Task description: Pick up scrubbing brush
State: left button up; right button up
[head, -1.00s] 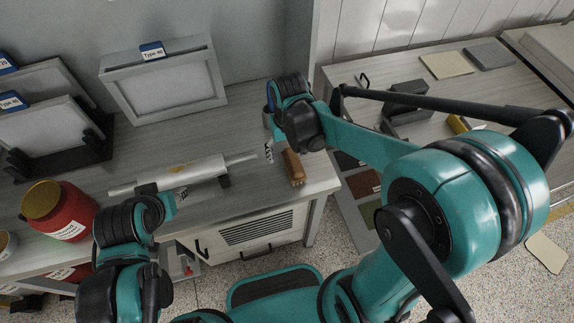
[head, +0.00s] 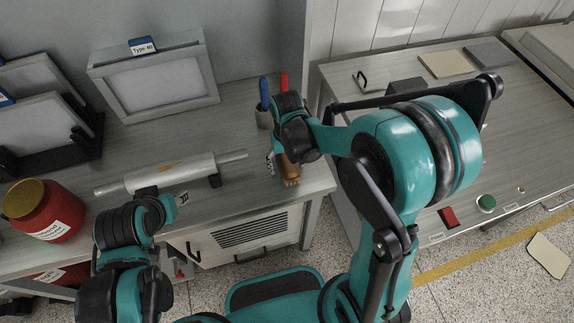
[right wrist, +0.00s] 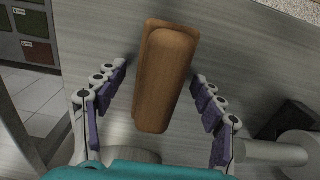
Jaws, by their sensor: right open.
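The scrubbing brush is a brown wooden block (head: 289,172) near the front right corner of the left table, with its pale bristles at the front end. It is partly hidden by my right gripper (head: 274,162) in the head view. In the right wrist view the brush (right wrist: 163,80) lies between the two spread fingers of the right gripper (right wrist: 160,74), with gaps on both sides. The right gripper is open and holds nothing. My left gripper (head: 183,198) is low at the table's front edge, mostly hidden by its own arm; its opening cannot be made out.
A pale roll (head: 170,173) with rod ends lies left of the brush. A holder with a blue marker (head: 264,92) and a red one (head: 284,82) stands behind my right gripper. A red jar (head: 45,212) and a framed box (head: 155,80) stand further left.

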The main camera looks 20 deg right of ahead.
jog(key=c, duration=1.3)
jog(key=shift+c, duration=0.2)
jog(key=shift+r, duration=0.15)
notch_tip(320, 180, up, 4)
jog(key=shift+r+p, duration=0.15)
jog(key=shift+p, duration=0.95)
jog(key=s+r+p, duration=0.2)
jog(key=s+r, duration=0.1)
jog(key=s, duration=0.3)
jog(key=s+d+r+p, duration=0.1)
jog(key=s+r+p, duration=0.1)
jog(key=s, duration=0.3)
jog(key=shift+s+r, duration=0.35)
jog(key=shift+r, duration=0.4)
